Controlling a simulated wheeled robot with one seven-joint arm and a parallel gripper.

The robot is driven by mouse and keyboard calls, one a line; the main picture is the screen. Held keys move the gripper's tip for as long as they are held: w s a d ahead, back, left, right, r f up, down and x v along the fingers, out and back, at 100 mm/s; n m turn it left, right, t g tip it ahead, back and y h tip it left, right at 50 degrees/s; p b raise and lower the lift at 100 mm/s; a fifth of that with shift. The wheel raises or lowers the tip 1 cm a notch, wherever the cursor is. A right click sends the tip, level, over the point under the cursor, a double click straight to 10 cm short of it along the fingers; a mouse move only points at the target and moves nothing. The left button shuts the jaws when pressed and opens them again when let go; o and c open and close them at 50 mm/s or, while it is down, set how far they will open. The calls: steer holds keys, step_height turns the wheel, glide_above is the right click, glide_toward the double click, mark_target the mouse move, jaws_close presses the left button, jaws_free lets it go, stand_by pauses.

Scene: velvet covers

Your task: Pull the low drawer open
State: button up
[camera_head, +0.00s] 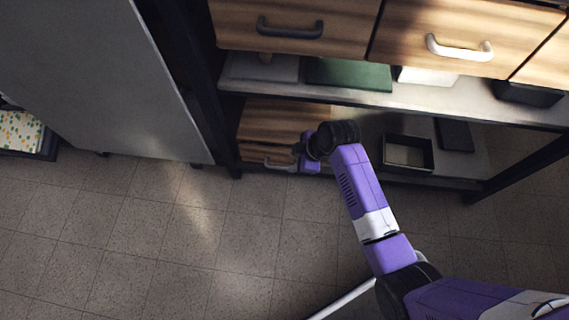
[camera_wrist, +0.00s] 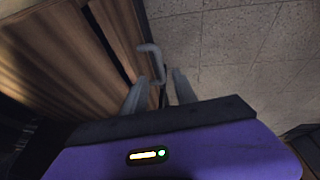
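The low drawer is a wooden front (camera_head: 252,152) at the bottom left of the shelf unit, close above the floor. It has a grey bar handle (camera_head: 262,161), whose right end is partly hidden by my gripper (camera_head: 296,155). In the wrist view the wooden front (camera_wrist: 115,35) fills the left side and the handle (camera_wrist: 153,58) stands out from it. My gripper (camera_wrist: 160,82) is open, with a finger on each side of the near end of the handle. I cannot tell whether either finger touches it.
Above are wooden drawers with a dark handle (camera_head: 290,28) and a pale handle (camera_head: 459,48). A shelf (camera_head: 430,100) holds a green box (camera_head: 348,74). An open dark box (camera_head: 408,153) stands on the bottom shelf. A grey panel (camera_head: 110,75) stands left. The tiled floor (camera_head: 190,240) in front is clear.

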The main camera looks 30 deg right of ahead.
mark_target(283, 167)
steer(key=b+x, duration=0.4)
steer(key=x, duration=0.3)
steer(key=shift+w+f, duration=0.1)
steer(key=shift+f, duration=0.1)
jaws_close()
stand_by(1.2)
